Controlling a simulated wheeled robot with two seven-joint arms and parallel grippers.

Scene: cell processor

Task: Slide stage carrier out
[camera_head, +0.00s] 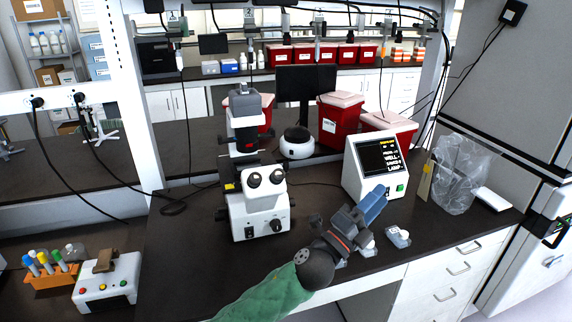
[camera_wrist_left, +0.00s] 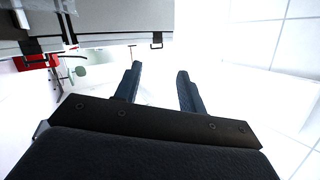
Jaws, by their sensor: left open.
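A white microscope (camera_head: 257,205) with twin eyepieces stands on the dark bench in the head view. No separate stage carrier can be made out; the area around the microscope's stage is small and dark. My left gripper (camera_head: 374,205) is to the right of the microscope, apart from it, in front of the white display device. In the left wrist view the two dark blue fingers (camera_wrist_left: 158,78) are spread apart with nothing between them. My right gripper is not in view.
The white display device (camera_head: 374,165) stands behind my left gripper. A small white item (camera_head: 398,237) lies on the bench to its right. A clear plastic bag (camera_head: 455,175) is farther right. Bare dark bench (camera_head: 190,245) lies left of the microscope.

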